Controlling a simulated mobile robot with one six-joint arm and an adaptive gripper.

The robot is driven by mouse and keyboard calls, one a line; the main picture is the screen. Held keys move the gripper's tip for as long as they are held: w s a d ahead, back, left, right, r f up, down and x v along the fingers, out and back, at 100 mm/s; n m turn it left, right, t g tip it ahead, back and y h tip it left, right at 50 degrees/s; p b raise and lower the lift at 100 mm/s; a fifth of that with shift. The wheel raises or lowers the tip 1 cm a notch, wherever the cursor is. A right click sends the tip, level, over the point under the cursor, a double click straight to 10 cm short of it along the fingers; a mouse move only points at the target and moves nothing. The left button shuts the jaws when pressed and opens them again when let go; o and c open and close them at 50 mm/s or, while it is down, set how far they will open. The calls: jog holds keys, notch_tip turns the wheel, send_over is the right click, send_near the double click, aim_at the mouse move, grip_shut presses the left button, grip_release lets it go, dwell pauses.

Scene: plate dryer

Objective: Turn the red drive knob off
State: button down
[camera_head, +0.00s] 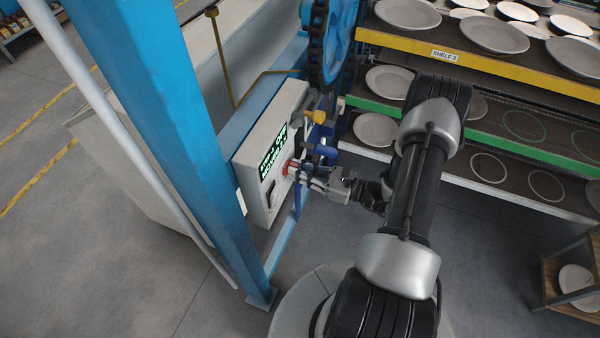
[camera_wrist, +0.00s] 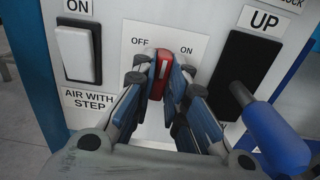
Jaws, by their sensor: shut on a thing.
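The red drive knob (camera_wrist: 161,72) sits on a white plate between the printed words OFF, at left, and ON, at right. Its handle stands close to upright in the wrist view, and a small pale mark shows on it. My gripper (camera_wrist: 162,88) is shut on the knob, with one blue-padded finger on each side. The knob's lower part is partly hidden between the fingers. In the head view the knob (camera_head: 287,167) is a small red spot on the front of the grey control box (camera_head: 262,195), and my gripper (camera_head: 294,170) reaches it from the right.
A white rocker switch (camera_wrist: 76,52) marked AIR WITH STEP is left of the knob. A black UP slot with a blue lever (camera_wrist: 268,130) is close at right. A blue post (camera_head: 165,110) stands left of the box. Shelves of plates (camera_head: 490,35) stand at right.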

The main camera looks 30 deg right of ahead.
jog(key=shift+f+n+b, duration=0.1)
jog(key=shift+n+b, duration=2.1)
jog(key=shift+n, duration=2.5)
jog(key=c, duration=1.6)
grip_release()
jog(key=v, duration=1.2)
